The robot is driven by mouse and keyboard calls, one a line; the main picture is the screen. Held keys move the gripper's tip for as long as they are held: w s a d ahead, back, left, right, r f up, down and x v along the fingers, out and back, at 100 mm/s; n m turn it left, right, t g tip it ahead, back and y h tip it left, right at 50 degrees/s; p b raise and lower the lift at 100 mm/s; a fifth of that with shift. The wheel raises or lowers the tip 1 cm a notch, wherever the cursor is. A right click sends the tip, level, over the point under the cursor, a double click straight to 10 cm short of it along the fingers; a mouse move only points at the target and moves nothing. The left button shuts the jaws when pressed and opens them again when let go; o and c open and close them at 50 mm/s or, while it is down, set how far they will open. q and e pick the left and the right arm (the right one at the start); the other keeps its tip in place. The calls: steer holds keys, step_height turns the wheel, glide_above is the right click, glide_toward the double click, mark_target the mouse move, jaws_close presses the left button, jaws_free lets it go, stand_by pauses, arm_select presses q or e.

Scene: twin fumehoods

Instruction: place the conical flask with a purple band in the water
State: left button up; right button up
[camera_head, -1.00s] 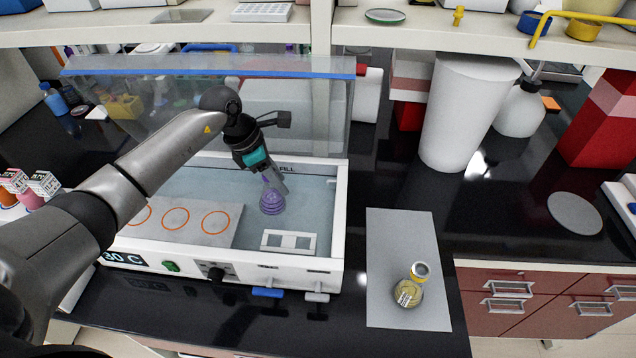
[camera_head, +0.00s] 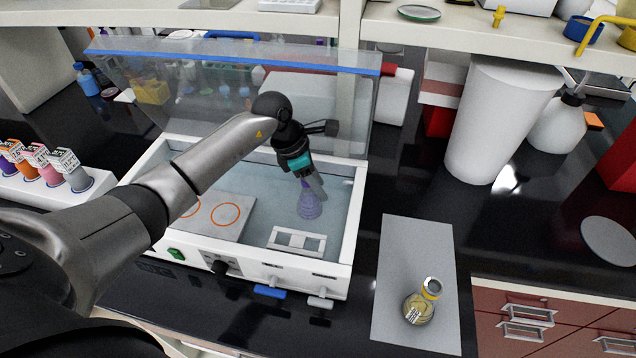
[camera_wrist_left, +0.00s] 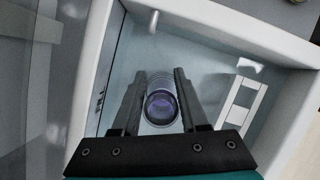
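The purple-tinted conical flask (camera_head: 309,205) is upright within the water bath (camera_head: 350,240), in its right part, behind the white rack. My left gripper (camera_head: 313,187) reaches down from above with its fingers around the flask's neck. In the left wrist view the flask's round mouth (camera_wrist_left: 161,105) lies between the two fingers of the left gripper (camera_wrist_left: 160,85), close to both. The gripper appears shut on the neck. I cannot tell whether the flask's base touches the bath floor. My right gripper is in neither view.
A white slotted rack (camera_head: 297,240) lies in the bath's front right. A plate with orange rings (camera_head: 208,215) fills the left. The clear lid (camera_head: 230,90) stands raised behind. A flask with yellow liquid (camera_head: 420,305) stands on a grey mat (camera_head: 415,260) to the right.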

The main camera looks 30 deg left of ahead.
arm_select(q)
steer(key=o, duration=0.4)
steer(key=shift+r, duration=0.2)
steer(key=s+a+r+b, duration=0.1)
steer(key=s+a, duration=0.1)
steer(key=a, duration=0.1)
steer(key=s+a+b, duration=0.1)
steer(key=s+a, duration=0.2)
steer(key=a, duration=0.1)
steer(key=s+a+r, duration=0.1)
steer(key=s+a, duration=0.2)
steer(key=shift+a+r+b, duration=0.25)
steer(key=shift+r+b, duration=0.05)
steer(key=shift+b, duration=0.1)
